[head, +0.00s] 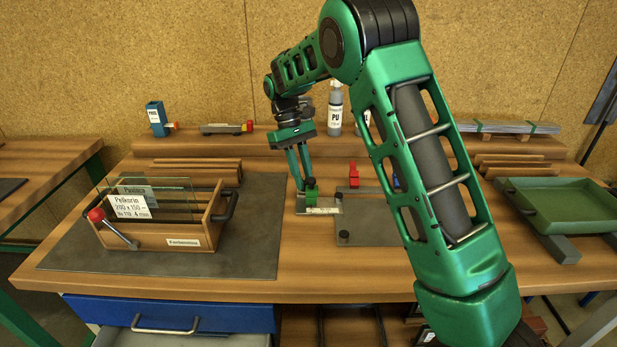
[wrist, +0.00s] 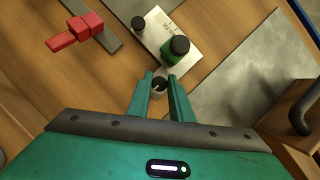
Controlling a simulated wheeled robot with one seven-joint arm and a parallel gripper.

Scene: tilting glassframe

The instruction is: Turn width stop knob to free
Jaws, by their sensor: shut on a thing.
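My gripper (head: 304,184) points down at the left end of a pale scale plate (head: 322,210) on the bench. In the wrist view my gripper (wrist: 162,78) is shut on a small grey, dark-topped knob (wrist: 160,84) between its fingertips. I cannot read whether this is the width stop knob, or which way it is set. A green block with a black round top (wrist: 175,50) stands on the plate just beyond the fingers. A small black knob (wrist: 138,23) sits at the plate's far end, beside lettering too small to read.
A red clamp (wrist: 76,33) stands beside the plate on a grey bar. A wooden crate (head: 205,230) with glass panes and a red-knobbed lever is on the left mat. A grey plate (head: 375,232) lies right of the gripper. A green tray (head: 570,205) is far right.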

